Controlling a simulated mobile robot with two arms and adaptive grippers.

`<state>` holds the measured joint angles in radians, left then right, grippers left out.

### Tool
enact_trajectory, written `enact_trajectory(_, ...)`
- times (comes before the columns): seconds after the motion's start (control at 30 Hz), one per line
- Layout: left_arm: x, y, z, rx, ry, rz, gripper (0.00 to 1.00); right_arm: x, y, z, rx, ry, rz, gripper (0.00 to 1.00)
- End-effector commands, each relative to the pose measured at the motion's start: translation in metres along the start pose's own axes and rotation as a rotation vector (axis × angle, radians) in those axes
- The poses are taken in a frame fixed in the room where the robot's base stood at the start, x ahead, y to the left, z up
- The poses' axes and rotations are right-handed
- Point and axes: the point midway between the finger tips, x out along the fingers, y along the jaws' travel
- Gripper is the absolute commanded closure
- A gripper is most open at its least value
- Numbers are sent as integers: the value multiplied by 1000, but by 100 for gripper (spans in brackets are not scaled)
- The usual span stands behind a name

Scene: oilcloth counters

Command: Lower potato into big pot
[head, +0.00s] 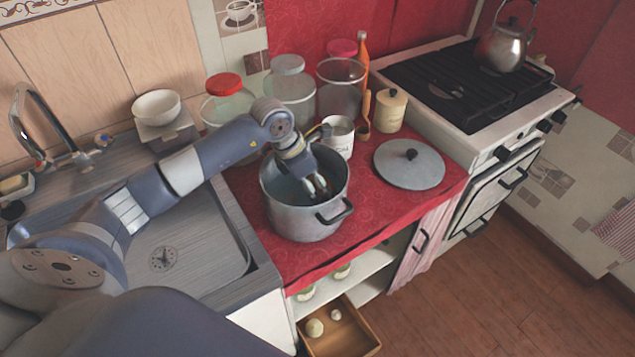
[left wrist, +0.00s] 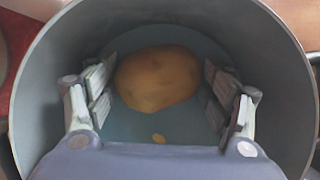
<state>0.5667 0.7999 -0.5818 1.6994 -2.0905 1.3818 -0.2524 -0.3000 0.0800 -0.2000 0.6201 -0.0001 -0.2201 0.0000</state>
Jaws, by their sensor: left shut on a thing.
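The big pot (head: 318,218) is a grey metal pot with black handles, standing open on the red oilcloth counter. My left gripper (head: 315,190) reaches down inside its rim from above. In the left wrist view the yellow-brown potato (left wrist: 158,78) lies between the two fingers of the gripper (left wrist: 160,95), which is shut on it. The pot's round wall (left wrist: 35,75) surrounds both. The potato is hidden in the head view. I cannot tell whether it touches the pot's bottom. My right gripper is not in view.
The pot lid (head: 409,170) lies right of the pot. A white mug (head: 340,140) and glass jars (head: 292,95) stand behind it. A sink (head: 190,255) is at left, a stove (head: 470,85) at right. An open drawer (head: 345,340) with small round items juts out below.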

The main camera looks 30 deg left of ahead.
Motion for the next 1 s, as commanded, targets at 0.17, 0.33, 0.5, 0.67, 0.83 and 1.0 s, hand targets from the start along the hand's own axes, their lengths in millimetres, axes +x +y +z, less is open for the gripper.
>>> enact_trajectory(0.17, 3, 0, -1, 0, -1, 1, 53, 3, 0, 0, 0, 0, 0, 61)
enact_trajectory(0.33, 5, 0, -2, 0, -1, 1, 53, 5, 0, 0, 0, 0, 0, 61)
enact_trajectory(0.5, 7, 0, -3, 0, -1, 1, 53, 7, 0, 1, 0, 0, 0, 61)
enact_trajectory(0.67, 10, 0, -4, 0, -1, 1, 53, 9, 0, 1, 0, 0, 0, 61)
enact_trajectory(0.83, 12, 0, -5, 0, -1, 1, 53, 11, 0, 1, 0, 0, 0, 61)
enact_trajectory(1.0, 14, 0, -6, 0, -1, 1, 53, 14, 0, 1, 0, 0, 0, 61)
